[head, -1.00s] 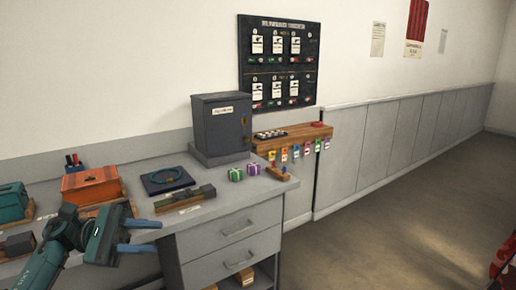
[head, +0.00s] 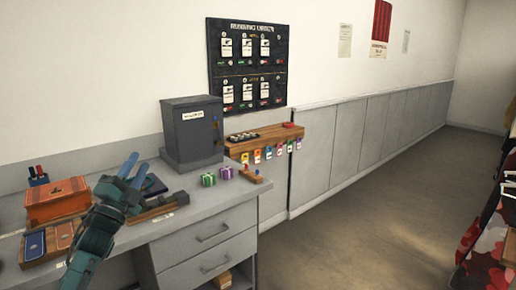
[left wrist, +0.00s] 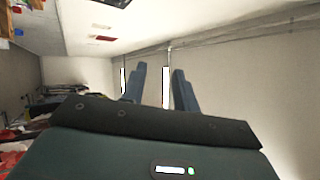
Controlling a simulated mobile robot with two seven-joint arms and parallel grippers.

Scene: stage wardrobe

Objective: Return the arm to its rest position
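My left arm comes in from the lower left of the head view, in front of the counter (head: 190,224). The left gripper (head: 135,166) has its blue fingers pointing up and away, above the counter. In the left wrist view the two fingers of the left gripper (left wrist: 159,84) stand apart with nothing between them. The gripper hides part of a dark flat tray (head: 154,185) and part of a wooden holder with dark blocks (head: 164,206). My right gripper is in neither view.
An orange box (head: 57,200) and blue pieces in a wooden tray (head: 34,245) lie left of the arm. A dark grey cabinet (head: 190,133), green (head: 208,179) and purple (head: 226,172) parcels stand further right. Hanging clothes (head: 494,235) are at far right. The floor (head: 370,220) between is clear.

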